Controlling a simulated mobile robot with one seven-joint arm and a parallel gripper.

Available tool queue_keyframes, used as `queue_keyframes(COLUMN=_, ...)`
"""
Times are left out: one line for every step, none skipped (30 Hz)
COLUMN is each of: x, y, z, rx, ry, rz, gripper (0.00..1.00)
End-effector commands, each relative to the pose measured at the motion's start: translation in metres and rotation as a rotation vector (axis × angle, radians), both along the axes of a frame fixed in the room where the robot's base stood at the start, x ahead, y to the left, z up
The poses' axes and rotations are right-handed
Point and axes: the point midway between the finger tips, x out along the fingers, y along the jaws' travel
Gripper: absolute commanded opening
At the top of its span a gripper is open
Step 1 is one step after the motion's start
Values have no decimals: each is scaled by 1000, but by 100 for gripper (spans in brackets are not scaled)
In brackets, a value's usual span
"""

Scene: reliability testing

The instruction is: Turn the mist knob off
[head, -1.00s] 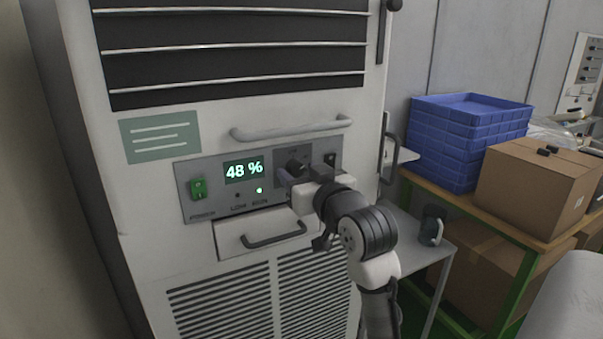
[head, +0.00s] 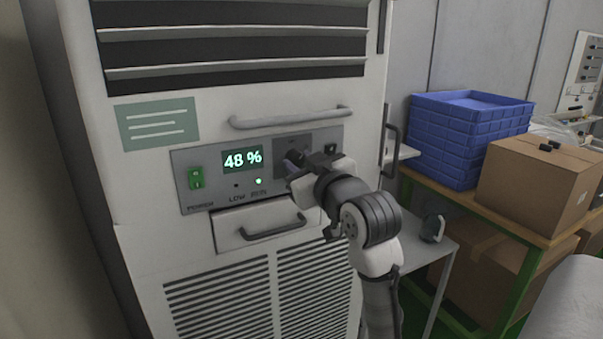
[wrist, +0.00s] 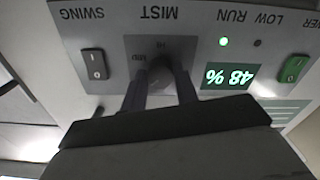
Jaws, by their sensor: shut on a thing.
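The mist knob (wrist: 159,74) is a dark round knob under the MIST label, seen upside down in the wrist view. HI and MID marks show beside it; its exact setting is hidden by the fingers. My gripper (wrist: 160,88) has one finger on each side of the knob and is shut on it. In the head view my gripper (head: 292,166) reaches the control panel (head: 224,193) from the lower right and covers the knob. The display (head: 243,159) reads 48 %, and the RUN light (head: 258,181) glows green.
A green power switch (head: 196,178) is at the panel's left; a black swing switch (wrist: 92,65) is near the knob. A bar handle (head: 290,117) lies above the panel, a drawer handle (head: 272,229) below. Blue crates (head: 470,135) and a cardboard box (head: 535,185) stand right.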

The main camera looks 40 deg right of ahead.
Motion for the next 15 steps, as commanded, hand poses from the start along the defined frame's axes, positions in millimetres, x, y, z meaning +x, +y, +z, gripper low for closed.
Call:
queue_keyframes(x=1, y=1, z=-4, rx=-43, ry=9, rz=2, gripper=7)
queue_keyframes(x=1, y=1, z=-4, rx=-71, ry=14, rz=3, gripper=7)
queue_keyframes(x=1, y=1, z=-5, rx=-107, ry=25, rz=2, gripper=7)
queue_keyframes(x=1, y=1, z=-5, rx=-134, ry=32, rz=2, gripper=7)
queue_keyframes(x=0, y=0, z=-4, rx=-163, ry=37, rz=1, gripper=7)
queue_keyframes(x=0, y=1, z=-4, rx=-201, ry=46, rz=2, gripper=7)
queue_keyframes(x=1, y=1, z=-4, rx=-229, ry=53, rz=2, gripper=7)
queue_keyframes(x=1, y=0, z=-4, rx=-256, ry=61, rz=2, gripper=7)
queue_keyframes(x=0, y=0, z=-4, rx=-293, ry=70, rz=1, gripper=7)
queue_keyframes(x=0, y=0, z=-4, rx=-320, ry=76, rz=1, gripper=7)
queue_keyframes(x=0, y=0, z=-4, rx=-348, ry=82, rz=1, gripper=7)
queue_keyframes(x=1, y=0, z=-4, rx=-383, ry=91, rz=1, gripper=7)
queue_keyframes(x=1, y=0, z=-4, rx=-410, ry=98, rz=1, gripper=7)
queue_keyframes(x=0, y=0, z=-4, rx=-436, ry=104, rz=1, gripper=7)
queue_keyframes(x=0, y=0, z=-3, rx=-470, ry=113, rz=1, gripper=7)
